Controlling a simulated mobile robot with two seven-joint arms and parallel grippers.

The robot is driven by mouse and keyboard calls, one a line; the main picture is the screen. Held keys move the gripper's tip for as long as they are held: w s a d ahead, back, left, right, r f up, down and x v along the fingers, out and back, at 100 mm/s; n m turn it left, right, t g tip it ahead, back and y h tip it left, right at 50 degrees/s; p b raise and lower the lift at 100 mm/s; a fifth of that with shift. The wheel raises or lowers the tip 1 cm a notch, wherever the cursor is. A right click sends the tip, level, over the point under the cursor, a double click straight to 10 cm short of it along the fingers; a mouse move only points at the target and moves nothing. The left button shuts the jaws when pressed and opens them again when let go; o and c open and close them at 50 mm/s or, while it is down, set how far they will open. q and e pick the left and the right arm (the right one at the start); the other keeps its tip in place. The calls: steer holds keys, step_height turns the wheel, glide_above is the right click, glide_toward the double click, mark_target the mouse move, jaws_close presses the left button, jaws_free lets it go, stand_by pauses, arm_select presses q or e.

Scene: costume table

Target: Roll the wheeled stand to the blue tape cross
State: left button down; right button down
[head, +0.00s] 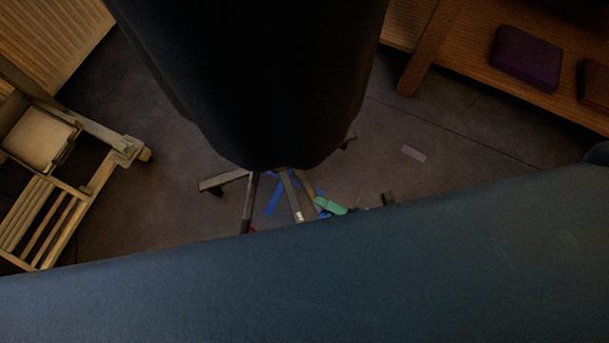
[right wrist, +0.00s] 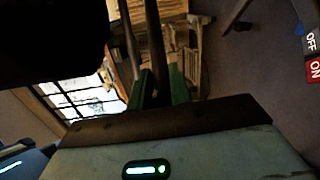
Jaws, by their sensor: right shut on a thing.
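The wheeled stand (head: 260,80) fills the upper middle of the head view as a large dark form. Its legs spread out below, some ending in dark casters. The blue tape cross (head: 274,199) lies on the floor among these legs, partly covered by them. My right gripper (head: 331,206) shows only as a small green piece beside the legs. In the right wrist view its green fingers (right wrist: 159,85) are shut around a dark pole of the stand (right wrist: 152,45). My left gripper is in neither view.
A wooden slatted chair or frame (head: 60,180) stands at the left. A pale tape strip (head: 413,153) lies on open floor to the right. The lower head view is blocked.

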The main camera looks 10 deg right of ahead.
steer(key=shift+s+a+r+g+y, duration=0.1)
steer(key=shift+s+a+g+y, duration=0.15)
steer(key=shift+s+a, duration=0.3)
steer(key=shift+s+a+r+g+y, duration=0.15)
steer(key=shift+s+a+y, duration=0.15)
steer(key=shift+s, duration=0.35)
steer(key=c, duration=1.3)
jaws_free()
steer(key=shift+f+h, duration=0.2)
steer(key=shift+h, duration=0.05)
steer(key=shift+f, duration=0.1)
steer(key=shift+w+d, duration=0.2)
steer(key=shift+d, duration=0.05)
steer(key=p+v, duration=0.1)
steer(key=v, duration=0.6)
steer(key=shift+s+d, duration=0.25)
steer(key=shift+s, duration=0.05)
